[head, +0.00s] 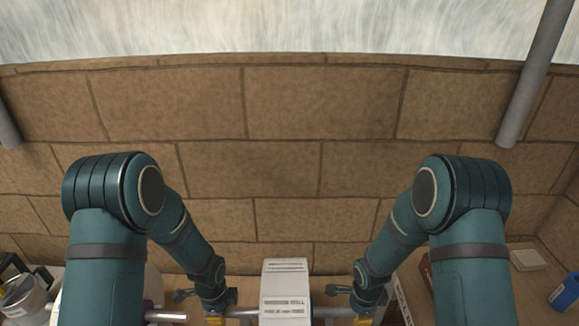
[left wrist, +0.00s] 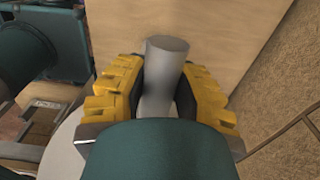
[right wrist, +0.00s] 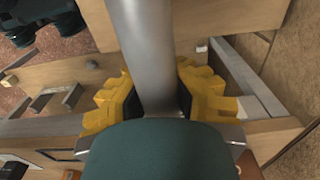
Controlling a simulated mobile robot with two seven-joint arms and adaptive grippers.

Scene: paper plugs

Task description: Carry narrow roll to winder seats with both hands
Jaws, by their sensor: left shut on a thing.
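The narrow roll (head: 284,283) is a white, printed roll at the bottom middle of the head view, between my two arms. A grey metal shaft (head: 243,312) sticks out on both of its sides. My left gripper (head: 214,318) is shut on the left part of the shaft; the left wrist view shows the grey shaft end (left wrist: 166,48) between yellow fingers. My right gripper (head: 364,316) has the right part between its fingers; the right wrist view shows the shaft (right wrist: 150,55) between the pads, which appear to touch it. I cannot make out the winder seats for certain.
A large white rounded thing with a shaft end (head: 166,316) lies by my left arm. A metal canister (head: 22,297) stands at the far left. At right are a blue-labelled container (head: 565,292) and a pale block (head: 527,260). A brick wall closes the back.

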